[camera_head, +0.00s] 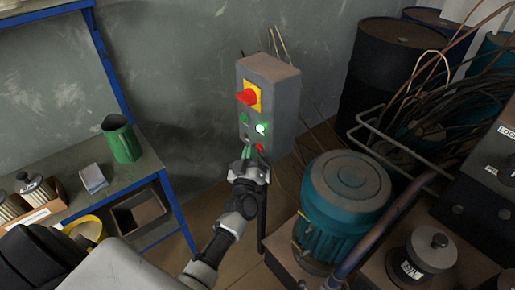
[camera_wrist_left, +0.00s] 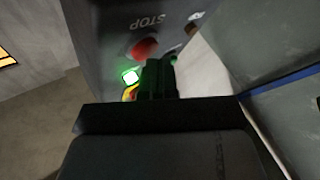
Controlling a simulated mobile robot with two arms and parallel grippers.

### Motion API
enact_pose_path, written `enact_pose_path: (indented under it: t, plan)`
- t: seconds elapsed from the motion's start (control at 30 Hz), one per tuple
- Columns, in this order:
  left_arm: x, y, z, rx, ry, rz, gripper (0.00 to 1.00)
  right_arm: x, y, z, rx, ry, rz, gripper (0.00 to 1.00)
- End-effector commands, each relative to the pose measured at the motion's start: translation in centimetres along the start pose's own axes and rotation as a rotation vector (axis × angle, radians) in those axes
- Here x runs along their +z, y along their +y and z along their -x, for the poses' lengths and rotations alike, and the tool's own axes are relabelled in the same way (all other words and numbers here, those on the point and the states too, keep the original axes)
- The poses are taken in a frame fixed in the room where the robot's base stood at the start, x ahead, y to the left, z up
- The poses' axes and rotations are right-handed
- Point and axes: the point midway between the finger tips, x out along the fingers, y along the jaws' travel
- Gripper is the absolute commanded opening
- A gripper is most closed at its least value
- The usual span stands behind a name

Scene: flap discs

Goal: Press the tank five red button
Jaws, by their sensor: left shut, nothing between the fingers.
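A grey control box (camera_head: 274,78) stands on a post in the middle of the head view. It carries a red knob on a yellow plate (camera_head: 248,97), green buttons, a lit green light (camera_head: 261,129) and a small red button (camera_head: 260,148) low on its face. In the left wrist view the red button (camera_wrist_left: 145,49) sits beside the word STOP, with the lit green light (camera_wrist_left: 130,77) near it. My left gripper (camera_head: 247,152) is shut and empty in front of the lower part of the box; its fingers (camera_wrist_left: 158,78) are close to the red button. Contact cannot be told.
A teal motor (camera_head: 345,195) stands just right of the post. Dark barrels (camera_head: 388,65) and a tangle of rods are at the right. A blue-framed bench (camera_head: 140,168) with a green jug (camera_head: 122,140) is at the left. The grey wall is behind.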

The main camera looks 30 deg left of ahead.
Motion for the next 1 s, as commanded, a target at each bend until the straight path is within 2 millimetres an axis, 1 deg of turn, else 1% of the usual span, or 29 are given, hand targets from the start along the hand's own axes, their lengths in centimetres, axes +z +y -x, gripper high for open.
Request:
enact_pose_path:
  t: [0.7, 0.87, 1.0]
  plan:
    - [0.3, 0.35, -0.43, 0.001, 0.0, 0.0, 0.0, 0.01, 0.01, -0.08, 0.0, 0.0, 0.0, 0.56]
    - [0.15, 0.25, -0.27, 0.001, -0.001, -0.001, 0.0, 0.0, 0.01, 0.08, 0.0, 0.0, 0.0, 0.56]
    - [-0.21, -0.08, 0.23, 0.001, -0.002, -0.002, 0.0, -0.03, 0.02, 0.44, 0.0, 0.0, 0.0, 0.56]
